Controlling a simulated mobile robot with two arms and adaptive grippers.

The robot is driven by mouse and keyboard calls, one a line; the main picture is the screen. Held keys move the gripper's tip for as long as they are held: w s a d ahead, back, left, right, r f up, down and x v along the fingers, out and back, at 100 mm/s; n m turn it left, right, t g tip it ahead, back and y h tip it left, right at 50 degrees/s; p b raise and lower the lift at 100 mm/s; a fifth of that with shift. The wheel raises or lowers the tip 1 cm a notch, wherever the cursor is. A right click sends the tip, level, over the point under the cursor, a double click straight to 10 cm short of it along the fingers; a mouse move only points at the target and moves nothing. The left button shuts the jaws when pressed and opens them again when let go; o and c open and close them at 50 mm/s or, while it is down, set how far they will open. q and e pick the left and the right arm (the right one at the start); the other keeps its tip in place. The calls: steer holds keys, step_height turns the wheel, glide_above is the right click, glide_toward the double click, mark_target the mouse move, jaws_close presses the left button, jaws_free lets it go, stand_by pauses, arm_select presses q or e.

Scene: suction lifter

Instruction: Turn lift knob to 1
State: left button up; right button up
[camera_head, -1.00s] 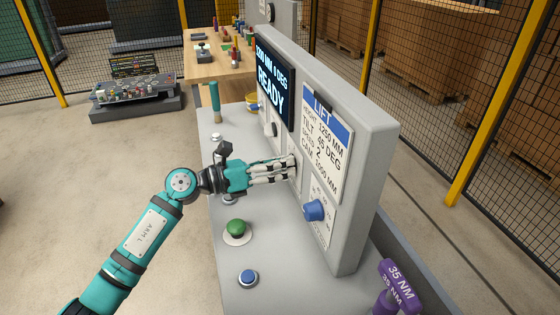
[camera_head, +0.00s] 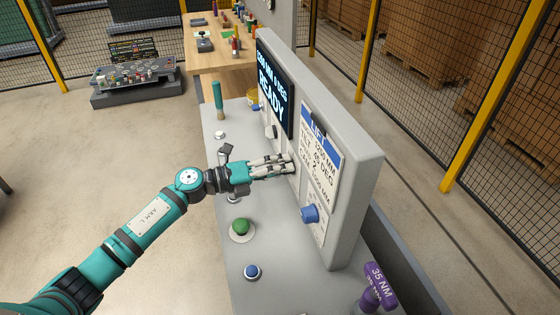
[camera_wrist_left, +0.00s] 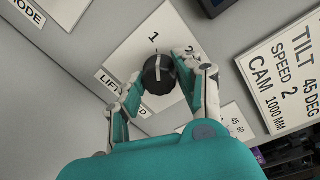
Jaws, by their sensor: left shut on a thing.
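The lift knob (camera_wrist_left: 159,75) is a round black knob with a white line, on a white plate marked LIFT, 1 and 2. In the left wrist view its line points up, roughly toward the 1. My left gripper (camera_wrist_left: 162,97) is shut on the knob, one finger on each side. In the head view my left gripper (camera_head: 288,165) reaches the upright panel (camera_head: 355,185), where its fingers hide the knob. My right gripper is not in view.
A blue knob (camera_head: 310,214) sits nearer on the panel, below the LIFT sign (camera_head: 320,150). A green button (camera_head: 240,227) and a blue button (camera_head: 252,271) stand on the console top. A purple 35 NM tool (camera_head: 376,285) stands at lower right.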

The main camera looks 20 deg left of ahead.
arm_select(q)
steer(key=shift+n+p, duration=0.35)
steer(key=shift+n, duration=0.15)
steer(key=o, duration=1.1)
steer(key=shift+o, duration=0.2)
steer(key=v, duration=1.2)
